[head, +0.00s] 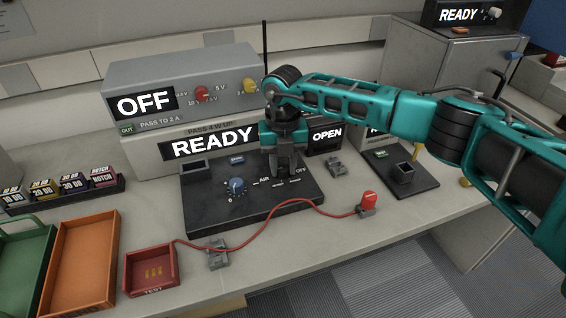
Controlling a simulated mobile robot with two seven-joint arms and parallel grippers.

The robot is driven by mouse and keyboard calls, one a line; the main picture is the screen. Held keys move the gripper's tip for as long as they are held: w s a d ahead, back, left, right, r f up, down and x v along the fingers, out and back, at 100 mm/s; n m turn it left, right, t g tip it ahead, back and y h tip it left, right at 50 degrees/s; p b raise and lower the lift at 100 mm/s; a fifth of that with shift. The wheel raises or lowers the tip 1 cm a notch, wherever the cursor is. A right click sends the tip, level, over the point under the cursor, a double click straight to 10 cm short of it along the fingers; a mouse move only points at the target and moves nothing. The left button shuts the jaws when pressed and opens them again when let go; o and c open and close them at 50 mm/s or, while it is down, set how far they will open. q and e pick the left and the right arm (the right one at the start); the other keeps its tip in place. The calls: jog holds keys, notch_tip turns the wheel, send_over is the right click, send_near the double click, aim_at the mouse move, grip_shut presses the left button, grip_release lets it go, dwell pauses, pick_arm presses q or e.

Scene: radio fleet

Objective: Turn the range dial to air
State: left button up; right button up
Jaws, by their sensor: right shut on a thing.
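A dark panel (205,215) lies on the bench with a blue knob (237,186) on its left part. White labels, among them AIR (263,180) and OFF (301,169), ring a spot on its right part. My right gripper (286,176) points down at that spot, between the labels, and is shut on the range dial there. The gripper covers the dial, so I cannot tell which label it points to. My left gripper is not in view.
Grey units with OFF (145,106) and READY (212,143) displays stand behind the panel. A red cable (290,201) crosses its front to a red plug (369,201). Red (135,270), orange (57,270) and green trays sit at left. A dark pad (425,183) lies at right.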

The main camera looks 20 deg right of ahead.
aim_at(283, 168)
jog(key=o, duration=1.1)
jog(key=shift+c, duration=0.2)
notch_tip(283, 168, up, 13)
